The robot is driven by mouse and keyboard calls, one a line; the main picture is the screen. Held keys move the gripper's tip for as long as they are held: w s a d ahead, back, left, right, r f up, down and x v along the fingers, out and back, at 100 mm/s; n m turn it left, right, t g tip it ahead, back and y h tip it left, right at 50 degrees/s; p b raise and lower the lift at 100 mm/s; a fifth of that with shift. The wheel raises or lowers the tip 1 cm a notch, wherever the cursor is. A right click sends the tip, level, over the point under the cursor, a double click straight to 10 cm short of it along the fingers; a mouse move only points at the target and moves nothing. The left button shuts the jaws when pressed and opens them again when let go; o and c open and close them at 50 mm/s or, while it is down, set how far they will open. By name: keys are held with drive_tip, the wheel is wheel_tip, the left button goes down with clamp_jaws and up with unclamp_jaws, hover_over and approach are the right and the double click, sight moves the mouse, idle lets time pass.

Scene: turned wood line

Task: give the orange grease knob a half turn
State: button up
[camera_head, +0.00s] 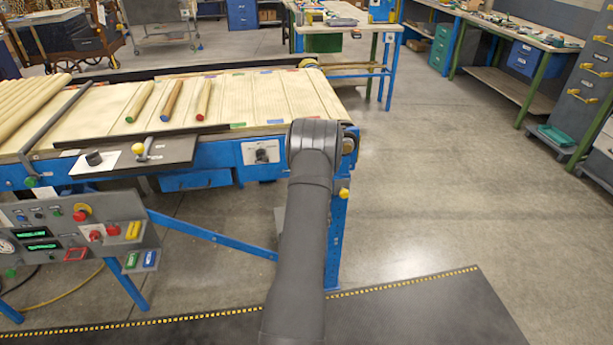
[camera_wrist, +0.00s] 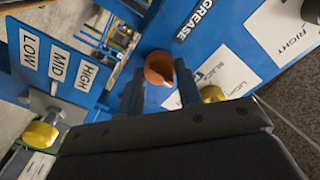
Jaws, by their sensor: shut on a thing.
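The orange grease knob (camera_wrist: 158,68) is in the upper middle of the wrist view, on a blue panel beside the white word GREASE. It is round, with a dark mark on its face. My gripper (camera_wrist: 160,80) has its two dark fingers on either side of the knob and is shut on it. The lower part of the knob lies between the fingers. In the head view I cannot make out the knob or my fingers; my arm stands in front of the right end of the blue-framed line.
In the wrist view, a yellow knob (camera_wrist: 40,134) is at the left near the LOW, MID, HIGH plate (camera_wrist: 58,66); another yellow knob (camera_wrist: 212,94) is close right of my fingers. In the head view, spindles (camera_head: 171,100) lie on the conveyor (camera_head: 260,100). Floor to the right is clear.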

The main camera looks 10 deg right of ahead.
drive_tip(key=shift+m, duration=8.1)
drive_tip(key=o, duration=1)
drive_tip(key=shift+s, duration=0.1)
drive_tip(key=s, duration=1.7)
drive_tip(key=shift+s, duration=0.15)
